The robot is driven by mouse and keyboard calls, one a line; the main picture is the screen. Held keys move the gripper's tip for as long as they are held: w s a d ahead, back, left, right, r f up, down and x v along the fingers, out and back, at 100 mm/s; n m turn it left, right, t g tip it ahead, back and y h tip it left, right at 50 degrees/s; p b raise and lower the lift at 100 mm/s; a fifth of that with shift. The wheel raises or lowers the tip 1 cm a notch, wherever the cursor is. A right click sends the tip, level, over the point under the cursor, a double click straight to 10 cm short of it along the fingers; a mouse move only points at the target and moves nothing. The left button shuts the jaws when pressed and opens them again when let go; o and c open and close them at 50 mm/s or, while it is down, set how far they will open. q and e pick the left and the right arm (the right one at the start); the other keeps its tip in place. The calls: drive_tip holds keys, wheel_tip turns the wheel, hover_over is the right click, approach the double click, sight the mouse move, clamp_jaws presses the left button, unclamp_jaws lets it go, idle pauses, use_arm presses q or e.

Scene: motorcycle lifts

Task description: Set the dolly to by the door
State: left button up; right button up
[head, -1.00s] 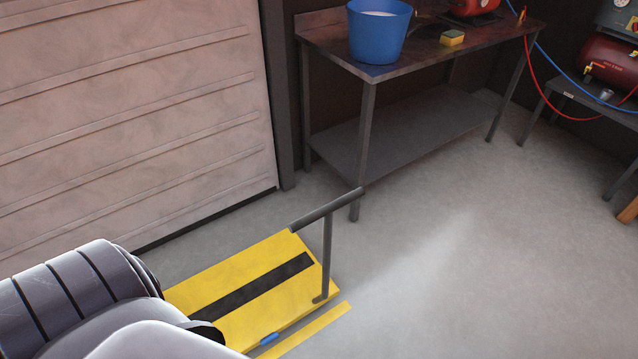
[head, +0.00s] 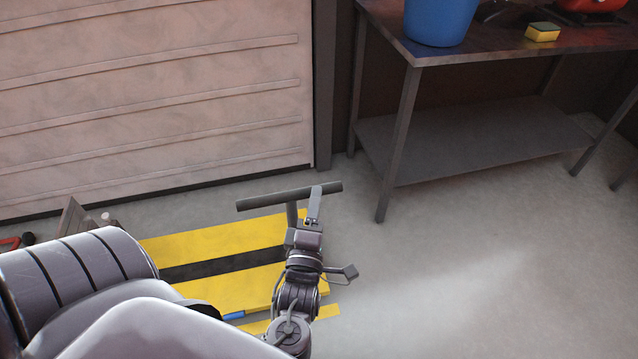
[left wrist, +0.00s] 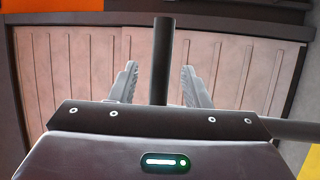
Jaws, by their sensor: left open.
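The dolly (head: 215,238) is a yellow deck with a black stripe, low on the floor in front of the roller door (head: 150,90). Its dark T-shaped handle (head: 262,201) rises at the deck's right end. My left gripper (head: 315,200) is at the right part of the handle's crossbar. In the left wrist view the gripper (left wrist: 160,85) is open, and a dark bar of the handle (left wrist: 163,55) shows between its two fingers, touching neither visibly. My left forearm hides part of the deck's right end. My right gripper is not in view.
A metal workbench (head: 480,150) stands at the right, bearing a blue bucket (head: 440,20) and a sponge (head: 542,32). A red-and-dark item (head: 18,241) is at the far left. Floor at right is clear.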

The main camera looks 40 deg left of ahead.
use_arm(q)
drive_tip(key=x, duration=0.5)
drive_tip(key=shift+w+a, duration=0.1)
drive_tip(key=shift+w, duration=0.15)
clamp_jaws()
